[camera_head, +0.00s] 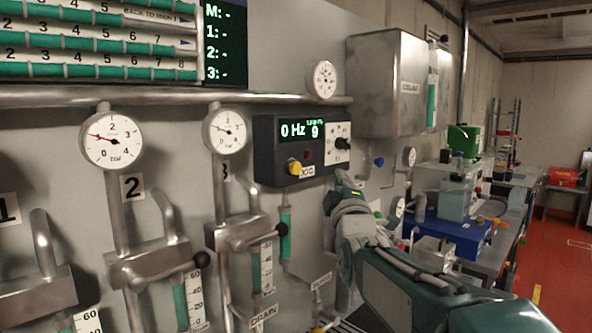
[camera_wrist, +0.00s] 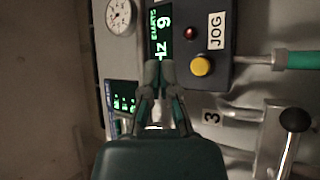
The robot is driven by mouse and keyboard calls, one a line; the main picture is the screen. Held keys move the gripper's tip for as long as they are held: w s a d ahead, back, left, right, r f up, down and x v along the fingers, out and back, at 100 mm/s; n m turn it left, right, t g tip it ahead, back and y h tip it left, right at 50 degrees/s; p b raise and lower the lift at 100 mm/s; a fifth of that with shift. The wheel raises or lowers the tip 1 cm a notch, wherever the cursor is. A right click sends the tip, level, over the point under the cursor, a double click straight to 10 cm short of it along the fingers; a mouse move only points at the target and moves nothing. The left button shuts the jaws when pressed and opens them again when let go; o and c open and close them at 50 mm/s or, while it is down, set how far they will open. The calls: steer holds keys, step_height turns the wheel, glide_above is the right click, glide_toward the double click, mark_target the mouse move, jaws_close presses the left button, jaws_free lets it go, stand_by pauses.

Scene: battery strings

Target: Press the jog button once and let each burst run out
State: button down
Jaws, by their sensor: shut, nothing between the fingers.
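The yellow jog button (camera_head: 294,167) is on the front of a dark control box (camera_head: 265,160), with a JOG label beside it. In the wrist view the yellow button (camera_wrist: 201,66) lies to the right of my gripper (camera_wrist: 160,68). My gripper's fingers are shut together and empty. They overlap the green display (camera_wrist: 163,22) in that picture and are apart from the button. The display (camera_head: 303,130) reads 0 Hz and 9; a small word above the 9 is hard to read. In the head view my arm ends just below the box's right side.
A green tube (camera_head: 285,233) hangs below. Gauges (camera_head: 112,139) and valve levers (camera_head: 166,215) stand to the left. A metal tank (camera_head: 385,85) is at upper right.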

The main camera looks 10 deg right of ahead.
mark_target(300, 164)
steer(key=w+a, duration=0.5)
steer(key=w, duration=0.2)
stand_by(0.4)
steer(key=shift+w+a, duration=0.15)
stand_by(1.2)
steer(key=shift+w+a+r, duration=0.1)
steer(key=shift+w+a, duration=0.05)
steer(key=shift+w, duration=0.05)
steer(key=shift+w+a, duration=0.35)
steer(key=shift+w, duration=0.1)
stand_by(1.0)
stand_by(0.3)
steer(key=shift+s+d, duration=0.6)
steer(key=shift+s, duration=0.2)
steer(key=shift+s, duration=0.1)
